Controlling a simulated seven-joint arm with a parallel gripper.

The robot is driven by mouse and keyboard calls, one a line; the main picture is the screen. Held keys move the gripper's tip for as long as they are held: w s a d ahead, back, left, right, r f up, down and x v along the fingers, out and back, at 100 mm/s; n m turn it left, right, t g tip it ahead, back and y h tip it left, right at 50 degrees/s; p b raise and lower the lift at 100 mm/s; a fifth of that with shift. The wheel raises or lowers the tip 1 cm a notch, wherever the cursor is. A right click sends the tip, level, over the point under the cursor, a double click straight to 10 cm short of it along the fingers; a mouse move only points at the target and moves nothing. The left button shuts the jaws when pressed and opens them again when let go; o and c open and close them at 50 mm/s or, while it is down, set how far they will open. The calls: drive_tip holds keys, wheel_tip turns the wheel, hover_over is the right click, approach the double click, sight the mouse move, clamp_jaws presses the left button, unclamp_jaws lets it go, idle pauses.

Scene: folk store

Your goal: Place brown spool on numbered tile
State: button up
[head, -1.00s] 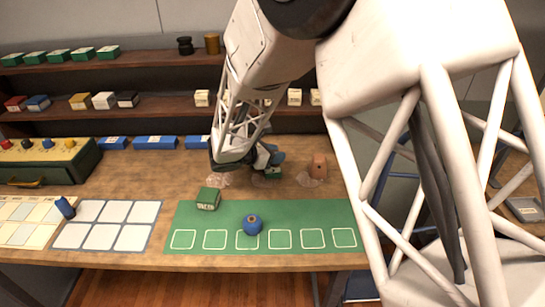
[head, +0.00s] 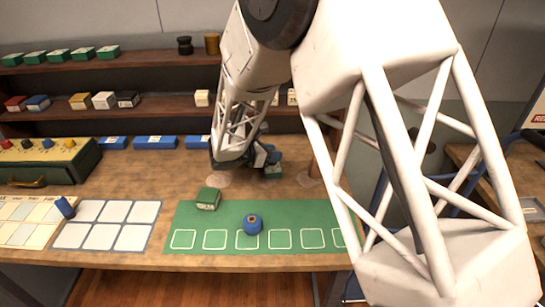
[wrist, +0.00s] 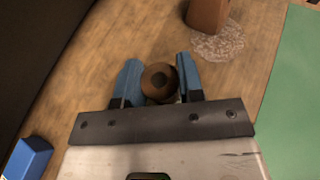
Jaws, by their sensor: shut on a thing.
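My gripper (head: 268,157) is over the back middle of the wooden table. In the wrist view, its two blue fingers (wrist: 158,83) are closed on both sides of the brown spool (wrist: 159,77), seen end-on with a dark hole. The spool is hidden in the head view. At the left of the table lie a cream mat (head: 22,207) with pale tiles and a grey-blue mat with white tiles (head: 115,211). Numbers on the tiles are too small to read.
A green mat (head: 290,214) carries a blue spool (head: 252,224) and a green box (head: 208,199). A dark blue cylinder (head: 65,207) stands between the left mats. A reddish-brown block (wrist: 208,14) stands near the gripper. Shelves (head: 165,107) stand behind. Bare table lies left of the gripper.

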drive_tip(key=shift+f, duration=0.75)
drive_tip(key=shift+f, duration=0.1)
drive_tip(key=o, duration=0.9)
drive_tip(key=shift+r, duration=0.2)
drive_tip(key=v, duration=1.2)
